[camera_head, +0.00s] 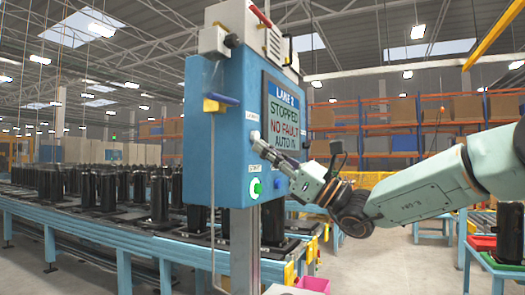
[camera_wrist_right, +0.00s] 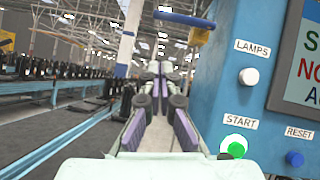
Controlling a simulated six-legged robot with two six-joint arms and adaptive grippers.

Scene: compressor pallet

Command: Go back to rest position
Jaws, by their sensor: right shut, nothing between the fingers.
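My right gripper (camera_head: 258,140) reaches in from the right in the head view, in front of the blue control box (camera_head: 222,130). Its fingers are shut with nothing between them. In the wrist view the closed fingers (camera_wrist_right: 158,70) point past the box's left side, and the button face lies to their right. The white LAMPS button (camera_wrist_right: 249,77), lit green START button (camera_wrist_right: 234,146) and blue RESET button (camera_wrist_right: 295,159) show there. The fingertips look apart from these buttons. The screen (camera_head: 282,115) reads STOPPED, NO FAULT, AUTO. My left gripper is not in view.
A conveyor (camera_head: 140,238) with several black compressors (camera_head: 160,198) runs behind and left of the box. A grey post (camera_head: 244,250) is under the box. Orange racks (camera_head: 405,140) stand at the back right. A red tray (camera_head: 484,243) is at the far right.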

